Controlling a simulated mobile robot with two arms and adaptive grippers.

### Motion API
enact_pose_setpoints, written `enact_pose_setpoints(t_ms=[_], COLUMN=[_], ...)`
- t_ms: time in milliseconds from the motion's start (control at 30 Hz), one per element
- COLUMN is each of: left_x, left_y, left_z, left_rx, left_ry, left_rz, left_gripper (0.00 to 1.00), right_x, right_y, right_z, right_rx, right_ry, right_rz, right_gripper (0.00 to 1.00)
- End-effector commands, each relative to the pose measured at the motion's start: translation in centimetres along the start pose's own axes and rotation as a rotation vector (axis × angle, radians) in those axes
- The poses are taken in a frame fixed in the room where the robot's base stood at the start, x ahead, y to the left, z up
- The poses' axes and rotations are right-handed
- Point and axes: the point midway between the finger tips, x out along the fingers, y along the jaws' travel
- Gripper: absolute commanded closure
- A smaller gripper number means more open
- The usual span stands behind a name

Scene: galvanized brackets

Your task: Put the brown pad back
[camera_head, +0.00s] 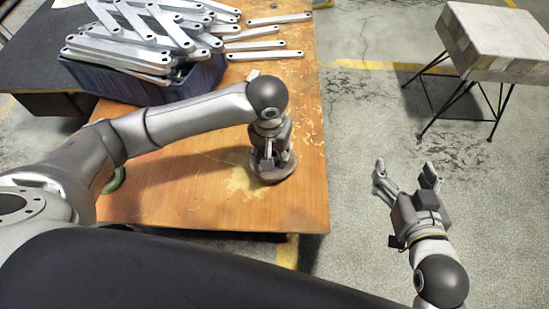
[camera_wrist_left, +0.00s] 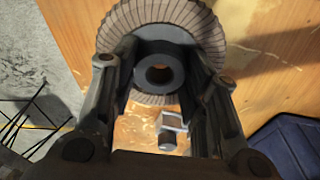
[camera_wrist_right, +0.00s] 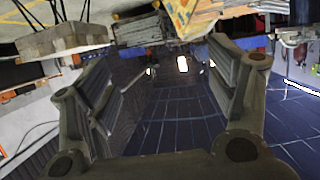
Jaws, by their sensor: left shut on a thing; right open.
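The brown pad (camera_wrist_left: 122,28) is a round grey-brown disc with pleated flaps and a dark central hub. My left gripper (camera_wrist_left: 160,92) has its fingers on either side of the hub and is shut on the pad. In the head view the pad (camera_head: 285,171) shows under my left gripper (camera_head: 268,155), near the right edge of the wooden table. I cannot tell whether the pad touches the table. My right gripper (camera_head: 408,172) is open and empty, over the floor right of the table; its spread fingers also show in the right wrist view (camera_wrist_right: 160,95).
A blue crate (camera_head: 125,90) heaped with galvanized brackets stands at the table's back left. Several loose brackets (camera_head: 265,55) lie beside it. A green ring (camera_head: 114,181) is partly hidden by my left arm. The table's (camera_head: 220,215) front is clear. A stool (camera_head: 495,40) stands at right.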

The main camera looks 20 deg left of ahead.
Motion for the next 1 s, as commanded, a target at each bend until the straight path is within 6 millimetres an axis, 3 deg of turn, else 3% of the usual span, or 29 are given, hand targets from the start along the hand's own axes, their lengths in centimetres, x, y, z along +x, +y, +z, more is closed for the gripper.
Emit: enact_pose_setpoints(t_ms=[367, 633, 1000], left_x=[2.5, 4.9, 5.1], left_y=[0.1, 0.2, 0.1], left_z=[-1.5, -1.0, -1.1], left_rx=[-0.001, 0.001, 0.001], left_ry=[-0.001, -0.001, 0.001], left_rz=[0.000, 0.001, 0.001], left_gripper=[0.78, 0.78, 0.78], right_x=[0.3, -0.3, -0.5], right_y=[-0.5, -1.0, -1.1], right_z=[-3.2, -6.9, -7.7], right_rx=[0.001, 0.004, 0.005], right_ry=[0.172, 0.372, 0.408], right_rz=[-0.010, -0.022, -0.024], right_gripper=[0.22, 0.22, 0.22])
